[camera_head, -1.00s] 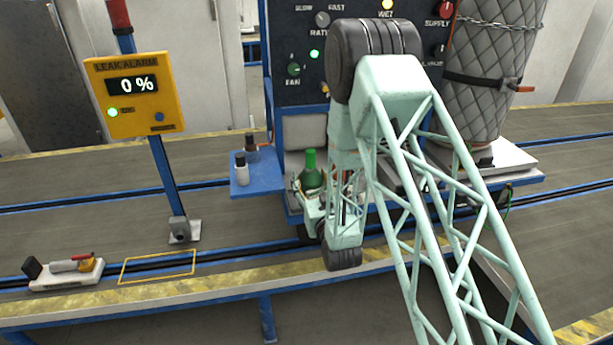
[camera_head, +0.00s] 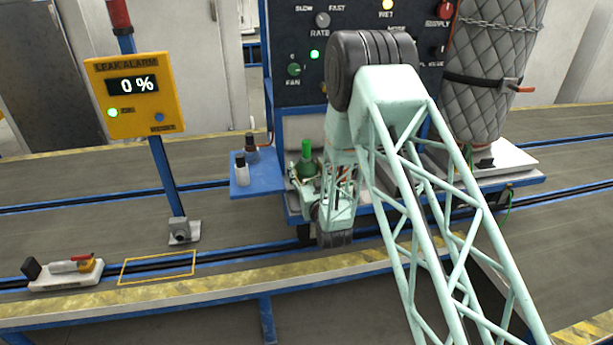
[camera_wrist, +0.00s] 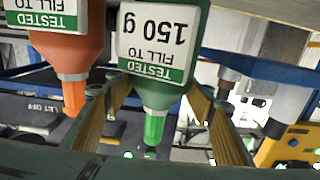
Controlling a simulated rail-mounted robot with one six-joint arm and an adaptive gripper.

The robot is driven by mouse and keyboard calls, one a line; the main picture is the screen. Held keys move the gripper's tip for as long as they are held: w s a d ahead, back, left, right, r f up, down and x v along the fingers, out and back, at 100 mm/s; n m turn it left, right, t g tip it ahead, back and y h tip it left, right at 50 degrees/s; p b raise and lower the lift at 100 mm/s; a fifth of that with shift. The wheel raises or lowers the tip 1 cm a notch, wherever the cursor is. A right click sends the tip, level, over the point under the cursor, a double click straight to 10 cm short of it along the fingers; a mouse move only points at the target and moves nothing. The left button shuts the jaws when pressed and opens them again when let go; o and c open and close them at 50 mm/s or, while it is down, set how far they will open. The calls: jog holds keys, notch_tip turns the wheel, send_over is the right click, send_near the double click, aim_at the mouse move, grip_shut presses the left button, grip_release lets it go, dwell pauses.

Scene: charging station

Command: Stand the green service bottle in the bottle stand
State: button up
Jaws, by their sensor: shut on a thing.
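The green service bottle (camera_head: 307,168) is upright in the head view, left of my wrist. My gripper (camera_head: 314,188) is shut around it, and the arm partly hides the fingers. In the wrist view, which is upside down, the green bottle (camera_wrist: 155,95) sits between the two fingers of my gripper (camera_wrist: 150,92). Its white label reads "150 g". An orange bottle (camera_wrist: 72,55) with a similar label stands beside it in the wrist view. I cannot make out the bottle stand for certain.
A blue side shelf (camera_head: 262,185) left of the gripper holds a white dark-capped bottle (camera_head: 241,170) and a darker bottle (camera_head: 251,150). The control panel (camera_head: 300,60) rises behind. A quilted cylinder (camera_head: 487,75) stands right. The leak alarm post (camera_head: 165,175) is farther left.

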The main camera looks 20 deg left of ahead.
jog(key=shift+f+b, duration=0.3)
jog(key=shift+f, duration=1.5)
jog(key=o, duration=1.4)
jog(key=shift+o, duration=0.2)
jog(key=v, duration=1.2)
jog(key=shift+p, duration=0.35)
